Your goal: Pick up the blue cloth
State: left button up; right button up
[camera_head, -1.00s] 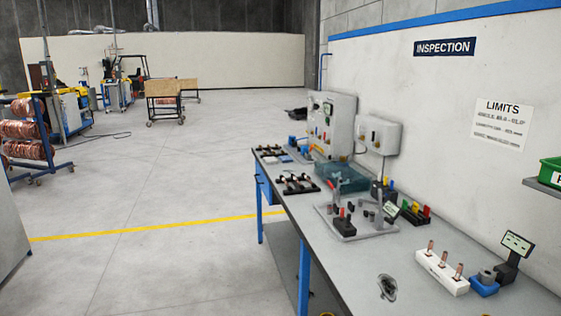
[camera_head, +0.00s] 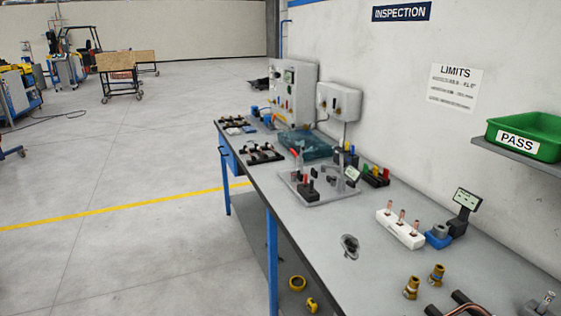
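I cannot make out a blue cloth for certain in the head view. Small blue and white items (camera_head: 240,130) lie near the far left end of the grey workbench (camera_head: 335,215), too small to tell what they are. A teal see-through tray (camera_head: 302,144) stands on the bench by the wall. Neither of my grippers is in view.
On the bench are a white block with copper pieces (camera_head: 400,229), a blue device with a display (camera_head: 439,236), brass fittings (camera_head: 411,288) and a grey test fixture (camera_head: 318,187). A green PASS bin (camera_head: 525,135) sits on a wall shelf. Open floor (camera_head: 120,260) lies left.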

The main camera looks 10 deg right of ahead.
aim_at(250, 129)
jog(key=i+j+u, duration=0.15)
jog(key=i+j, duration=0.2)
jog(key=i+j+u, duration=0.2)
jog(key=i, duration=0.4)
jog(key=i+j+u, duration=0.15)
jog(key=i, duration=0.35)
jog(key=i+j+u, duration=0.2)
jog(key=i, duration=1.1)
jog(key=i+z, duration=0.15)
jog(key=i, duration=1.35)
jog(key=i+z, duration=0.15)
jog(key=i, duration=0.6)
jog(key=i+j, duration=0.2)
jog(key=i, duration=0.55)
jog(key=i+z, duration=0.5)
jog(key=z, duration=0.25)
jog(key=i+z, duration=0.5)
jog(key=z, duration=0.25)
jog(key=i+z, duration=0.2)
jog(key=z, duration=0.2)
jog(key=i+j+z, duration=0.1)
jog(key=z, duration=0.25)
jog(key=i+j+z, duration=0.15)
jog(key=z, duration=0.25)
jog(key=i, duration=0.05)
